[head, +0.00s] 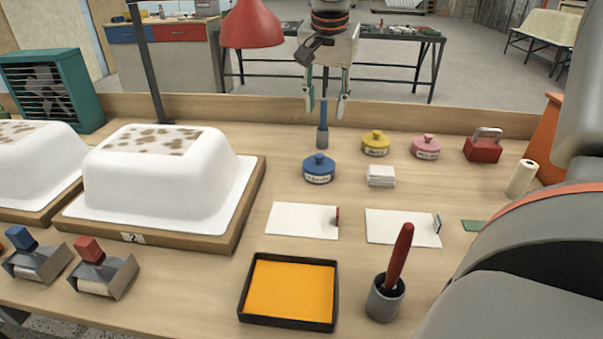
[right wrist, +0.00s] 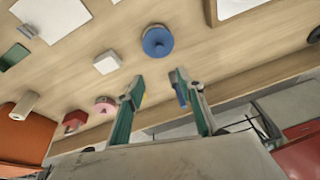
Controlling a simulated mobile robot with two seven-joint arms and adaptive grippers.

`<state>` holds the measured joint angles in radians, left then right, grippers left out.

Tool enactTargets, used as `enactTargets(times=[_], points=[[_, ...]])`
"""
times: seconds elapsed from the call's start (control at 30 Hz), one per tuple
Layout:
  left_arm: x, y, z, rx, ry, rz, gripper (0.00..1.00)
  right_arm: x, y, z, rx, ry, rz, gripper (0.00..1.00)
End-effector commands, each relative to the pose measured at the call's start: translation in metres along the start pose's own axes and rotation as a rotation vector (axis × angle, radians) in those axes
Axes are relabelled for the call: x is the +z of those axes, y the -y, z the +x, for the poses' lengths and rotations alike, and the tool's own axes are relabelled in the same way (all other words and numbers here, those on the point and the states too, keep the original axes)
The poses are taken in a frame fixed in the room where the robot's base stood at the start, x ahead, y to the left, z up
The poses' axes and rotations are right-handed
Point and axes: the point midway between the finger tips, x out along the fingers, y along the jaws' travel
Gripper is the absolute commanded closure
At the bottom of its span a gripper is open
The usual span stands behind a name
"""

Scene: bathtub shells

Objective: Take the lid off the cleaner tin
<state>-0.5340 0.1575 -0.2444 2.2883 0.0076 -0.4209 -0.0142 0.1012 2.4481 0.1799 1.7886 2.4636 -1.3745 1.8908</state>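Three lidded tins with white labels stand on the bench in the head view: a blue tin (head: 318,170), a yellow tin (head: 375,144) and a pink tin (head: 426,147). The lids, each with a round knob, are on. The labels are too small to read surely. My right gripper (head: 324,111) is open and empty, pointing down above the back of the bench, behind the blue tin. In the right wrist view, the blue tin (right wrist: 157,41) lies ahead of the open fingers (right wrist: 154,86), apart from them. The yellow tin is mostly hidden by one finger. My left gripper is out of view.
A blue-handled tool (head: 323,116) stands in a grey holder near my right fingers. A white block (head: 381,177), white cards (head: 302,220), an orange tray (head: 246,313) and a cup (head: 384,300) lie in front. A white tub shell (head: 150,185) stands left.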

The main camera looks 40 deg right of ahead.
Motion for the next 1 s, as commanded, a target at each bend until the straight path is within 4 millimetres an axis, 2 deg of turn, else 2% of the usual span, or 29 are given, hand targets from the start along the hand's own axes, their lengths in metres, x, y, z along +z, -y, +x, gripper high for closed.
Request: enactTargets(times=[0.03,0.1,0.57,0.8,1.0], points=[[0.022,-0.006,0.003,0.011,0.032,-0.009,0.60,0.010,0.003,0.041,0.046,0.024,-0.013,0.63],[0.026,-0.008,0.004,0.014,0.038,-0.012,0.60,0.014,0.004,0.059,0.066,0.035,-0.019,0.63],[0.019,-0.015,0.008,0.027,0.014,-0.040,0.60,0.020,0.004,0.106,0.084,0.047,-0.024,0.63],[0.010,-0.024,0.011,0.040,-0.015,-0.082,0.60,0.023,0.006,0.142,0.088,0.050,-0.024,0.63],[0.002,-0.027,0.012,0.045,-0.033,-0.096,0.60,0.022,0.005,0.151,0.081,0.045,-0.023,0.63]])
